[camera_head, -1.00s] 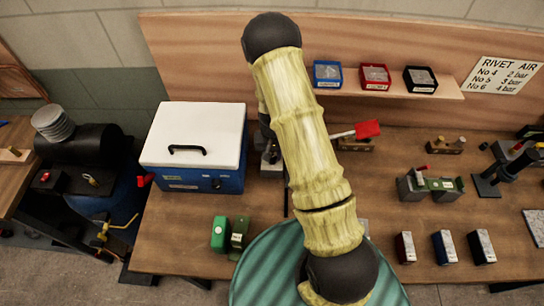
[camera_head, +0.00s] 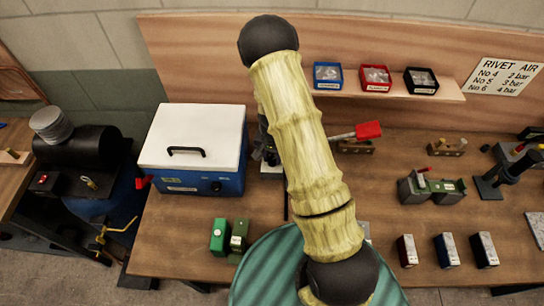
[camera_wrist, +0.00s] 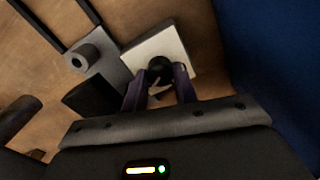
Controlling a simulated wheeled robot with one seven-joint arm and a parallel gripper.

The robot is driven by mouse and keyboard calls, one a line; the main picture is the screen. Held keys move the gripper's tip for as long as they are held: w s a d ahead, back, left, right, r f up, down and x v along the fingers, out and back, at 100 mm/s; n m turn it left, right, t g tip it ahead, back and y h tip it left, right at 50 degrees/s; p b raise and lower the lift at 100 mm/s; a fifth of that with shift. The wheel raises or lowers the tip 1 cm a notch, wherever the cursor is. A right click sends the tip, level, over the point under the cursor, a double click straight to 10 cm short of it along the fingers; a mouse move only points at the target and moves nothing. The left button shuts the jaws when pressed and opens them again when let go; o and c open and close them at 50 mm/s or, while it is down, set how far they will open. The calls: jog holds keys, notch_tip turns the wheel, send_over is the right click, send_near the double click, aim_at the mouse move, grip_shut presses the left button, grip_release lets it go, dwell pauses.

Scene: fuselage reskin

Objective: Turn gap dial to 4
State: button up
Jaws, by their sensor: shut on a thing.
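In the wrist view a round black dial (camera_wrist: 159,67) with a pale pointer mark stands on a white square plate (camera_wrist: 152,45). My gripper (camera_wrist: 160,84) has its two purple-grey fingers on either side of the dial and is shut on it. The numbers around the dial are not readable, so its setting cannot be told. In the head view the dial and gripper are mostly hidden behind my arm. A bit of the white plate (camera_head: 271,168) shows just right of the blue box.
The blue box with a white lid (camera_head: 193,140) stands close on the left; its blue side (camera_wrist: 265,60) fills the wrist view's right. A grey metal piece with a cylinder (camera_wrist: 84,58) is beside the plate. A red-handled tool (camera_head: 368,130) lies right of my arm.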

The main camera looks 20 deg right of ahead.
aim_at(272, 160)
jog(key=o, duration=1)
jog(key=shift+c, duration=0.2)
jog(key=shift+r, duration=0.1)
notch_tip(272, 160, up, 17)
jog(key=b, duration=0.3)
jog(key=shift+r, duration=0.15)
jog(key=shift+s, duration=0.1)
jog(key=s+r+n+t, duration=0.2)
jog(key=s+n, duration=0.4)
jog(key=s, duration=0.9)
jog(key=shift+a+r+n+t, duration=0.2)
jog(key=shift+r+n+t, duration=0.15)
jog(key=shift+r, duration=0.45)
